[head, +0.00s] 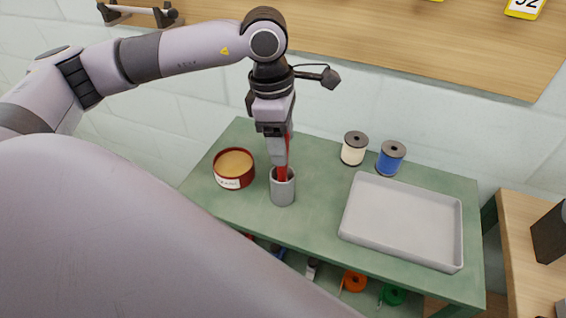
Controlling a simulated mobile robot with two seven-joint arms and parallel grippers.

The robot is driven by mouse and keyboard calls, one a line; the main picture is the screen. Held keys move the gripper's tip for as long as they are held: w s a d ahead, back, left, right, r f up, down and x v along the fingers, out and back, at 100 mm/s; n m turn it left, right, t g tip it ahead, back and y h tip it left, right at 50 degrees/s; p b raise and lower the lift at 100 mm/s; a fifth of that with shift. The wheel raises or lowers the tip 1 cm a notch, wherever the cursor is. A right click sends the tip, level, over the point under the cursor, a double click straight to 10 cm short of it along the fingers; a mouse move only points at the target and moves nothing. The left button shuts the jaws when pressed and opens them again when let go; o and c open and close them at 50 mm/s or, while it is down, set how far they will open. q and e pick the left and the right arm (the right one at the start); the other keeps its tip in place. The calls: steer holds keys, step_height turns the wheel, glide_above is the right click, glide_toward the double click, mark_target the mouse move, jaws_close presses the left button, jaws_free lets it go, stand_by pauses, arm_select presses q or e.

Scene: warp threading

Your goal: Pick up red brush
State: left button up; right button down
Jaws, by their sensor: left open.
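The red brush (281,173) stands upright in a grey cup (283,193) on the green table. My left gripper (281,160) points down right above the cup, with its fingers around or beside the red brush; which of the two cannot be told from this angle. It is open. The gripper hides the upper part of the brush. My right gripper is not in view.
A red tin (234,170) stands left of the cup. A cream spool (354,149) and a blue spool (390,158) stand at the back. An empty grey tray (402,220) lies on the right of the green table (322,160). Several items sit on a shelf below.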

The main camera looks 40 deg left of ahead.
arm_select(q)
steer(key=shift+w+d+f, duration=0.1)
steer(key=shift+f, duration=0.85)
steer(key=shift+c, duration=0.3)
jaws_close()
steer(key=shift+r, duration=0.1)
